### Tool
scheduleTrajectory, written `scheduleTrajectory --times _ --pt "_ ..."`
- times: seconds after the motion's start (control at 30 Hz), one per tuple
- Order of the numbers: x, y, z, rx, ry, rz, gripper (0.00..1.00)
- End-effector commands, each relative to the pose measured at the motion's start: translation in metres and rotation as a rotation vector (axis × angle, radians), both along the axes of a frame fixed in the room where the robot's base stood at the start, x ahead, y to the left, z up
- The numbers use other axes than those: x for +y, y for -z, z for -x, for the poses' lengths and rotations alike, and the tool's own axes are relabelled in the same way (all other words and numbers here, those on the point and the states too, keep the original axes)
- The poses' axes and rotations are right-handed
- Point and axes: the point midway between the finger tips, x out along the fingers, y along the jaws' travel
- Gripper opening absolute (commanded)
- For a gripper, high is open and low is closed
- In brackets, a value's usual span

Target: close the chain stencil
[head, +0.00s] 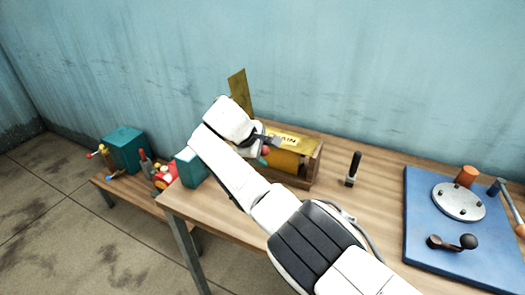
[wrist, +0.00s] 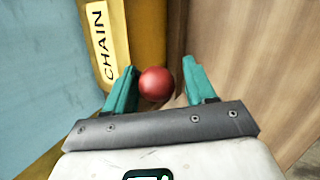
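A flat brass-coloured plate (head: 239,92) stands upright and slightly tilted beside a yellow drum (head: 284,161) in a wooden cradle; it may be the stencil, raised. In the wrist view, a pale label (wrist: 107,45) reads CHAIN on an ochre surface. My gripper (wrist: 160,82) has teal fingers spread on either side of a red ball knob (wrist: 156,84), with a gap on its right side. In the head view, my gripper (head: 266,154) is at the drum's left end, and my arm hides part of that end.
A black-handled tool (head: 353,169) stands on the wooden table right of the cradle. A blue board (head: 460,240) with a metal disc and crank lies further right.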

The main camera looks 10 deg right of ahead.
Motion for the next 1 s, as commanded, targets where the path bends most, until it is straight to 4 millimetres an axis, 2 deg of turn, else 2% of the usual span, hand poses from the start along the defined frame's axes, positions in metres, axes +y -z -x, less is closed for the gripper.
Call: scheduleTrajectory --times 0.33,0.47,1.0 --pt "0.001 -0.003 0.000 -0.004 0.000 0.000 0.61" --pt "0.005 -0.011 0.002 -0.004 -0.001 0.000 0.61" --pt "0.046 -0.079 0.035 -0.002 -0.001 -0.001 0.61"
